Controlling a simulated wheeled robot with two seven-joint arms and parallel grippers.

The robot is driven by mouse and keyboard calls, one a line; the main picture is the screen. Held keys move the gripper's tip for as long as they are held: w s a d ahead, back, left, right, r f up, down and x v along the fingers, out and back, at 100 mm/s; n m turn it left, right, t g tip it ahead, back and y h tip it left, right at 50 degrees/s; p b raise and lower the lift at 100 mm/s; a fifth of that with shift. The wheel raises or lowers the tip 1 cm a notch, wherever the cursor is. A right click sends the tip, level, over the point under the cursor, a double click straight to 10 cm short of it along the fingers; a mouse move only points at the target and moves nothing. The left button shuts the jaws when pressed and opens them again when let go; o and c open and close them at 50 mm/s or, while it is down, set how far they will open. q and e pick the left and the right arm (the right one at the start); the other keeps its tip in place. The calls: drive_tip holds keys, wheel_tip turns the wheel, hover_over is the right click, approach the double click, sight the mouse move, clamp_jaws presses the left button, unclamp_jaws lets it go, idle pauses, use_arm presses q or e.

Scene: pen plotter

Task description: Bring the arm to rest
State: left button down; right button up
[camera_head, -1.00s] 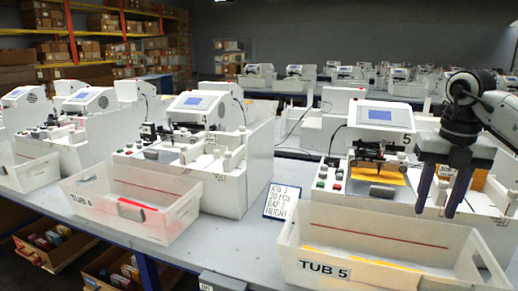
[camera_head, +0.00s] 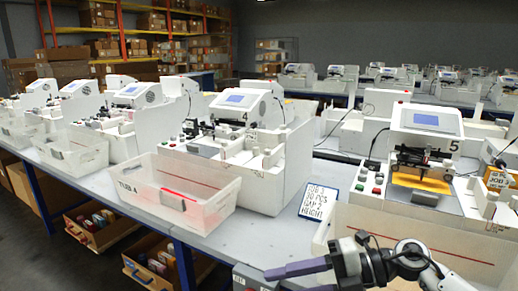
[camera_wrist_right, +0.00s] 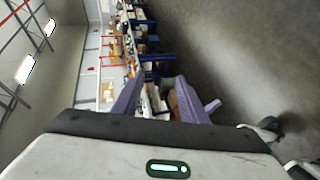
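My right gripper (camera_head: 274,279) is low at the front of the head view, with its purple fingers pointing left. It is in front of tub 5 (camera_head: 440,241) and hides part of it. In the right wrist view the gripper's two purple fingers (camera_wrist_right: 158,85) are apart, with nothing held between them. My right arm (camera_head: 415,262) comes in from the lower right. My left gripper is not in view.
Machine 5 (camera_head: 427,120) stands behind tub 5, with a yellow sheet on its bed. Tub 4 (camera_head: 150,194) and machine 4 (camera_head: 238,101) stand to the left. Open floor (camera_wrist_right: 240,60) shows in the wrist view.

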drive_tip(key=s+d+f+m+t+h, duration=0.4)
drive_tip(key=f+m+t, duration=0.4)
drive_tip(key=m, duration=0.5)
drive_tip(key=s+d+f+m+t+h, duration=0.1)
drive_tip(key=d+f+m+t+h, duration=0.35)
drive_tip(key=f+m, duration=0.75)
drive_tip(key=s+d+f+m+g+h, duration=0.1)
drive_tip(key=s+f+m+g+h, duration=0.1)
drive_tip(key=s+f, duration=0.3)
drive_tip(key=s+d+f+m+g+h, duration=0.1)
drive_tip(key=s+d+f+m+g, duration=0.1)
drive_tip(key=s+f, duration=0.4)
drive_tip(key=s+m+g, duration=0.1)
drive_tip(key=s+m, duration=0.1)
drive_tip(key=s, duration=0.3)
drive_tip(key=shift+s+f+m+h, duration=0.3)
drive_tip(key=shift+s+m+h, duration=0.05)
drive_tip(key=shift+s+m, duration=0.05)
drive_tip(key=shift+w, duration=0.1)
